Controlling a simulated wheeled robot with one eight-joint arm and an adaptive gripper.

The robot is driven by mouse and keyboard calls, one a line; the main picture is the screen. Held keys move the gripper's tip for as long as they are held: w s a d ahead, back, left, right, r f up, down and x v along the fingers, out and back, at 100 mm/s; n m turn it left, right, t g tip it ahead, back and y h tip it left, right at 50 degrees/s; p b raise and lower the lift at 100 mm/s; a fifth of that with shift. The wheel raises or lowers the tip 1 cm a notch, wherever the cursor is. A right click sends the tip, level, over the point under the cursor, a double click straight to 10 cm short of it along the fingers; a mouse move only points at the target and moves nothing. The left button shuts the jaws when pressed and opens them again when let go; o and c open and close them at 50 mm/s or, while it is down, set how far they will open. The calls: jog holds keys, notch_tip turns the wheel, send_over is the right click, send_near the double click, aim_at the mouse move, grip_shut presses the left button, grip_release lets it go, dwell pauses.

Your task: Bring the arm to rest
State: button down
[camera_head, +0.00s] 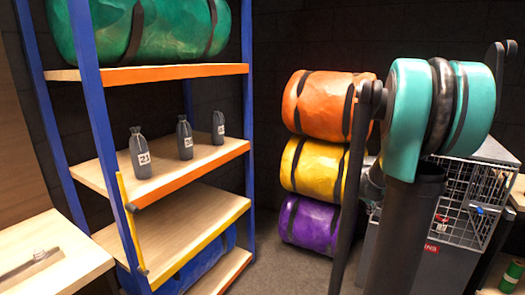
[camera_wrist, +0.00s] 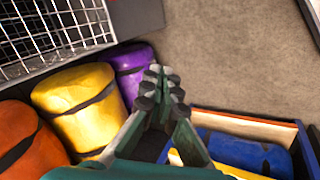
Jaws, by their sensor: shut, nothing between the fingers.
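My gripper (camera_wrist: 160,76) shows in the wrist view, its dark fingers together and empty. It hangs in the air and points down towards the grey floor, between the stacked rolls and the shelf. My arm (camera_head: 437,105), with teal and black joint housings, is raised and folded at the right of the head view. I cannot make out the gripper in the head view.
A blue-and-orange shelf (camera_head: 163,187) at left holds dark bottles (camera_head: 186,138) and a green roll (camera_head: 140,30). Orange (camera_head: 322,104), yellow (camera_head: 312,168) and purple (camera_head: 306,222) rolls are stacked by the wall. A wire cage (camera_head: 470,200) stands right. Floor between is clear.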

jog(key=s+a+f+m+y, duration=0.1)
jog(key=s+a+f+m, duration=0.2)
jog(key=s+a, duration=0.8)
jog(key=s+a+f+m+y, duration=0.2)
jog(key=s+a+f+m, duration=0.2)
jog(key=s+a, duration=0.7)
jog(key=shift+a+f+y, duration=0.25)
jog(key=shift+f+y, duration=0.05)
jog(key=shift+f, duration=0.55)
jog(key=shift+s, duration=0.1)
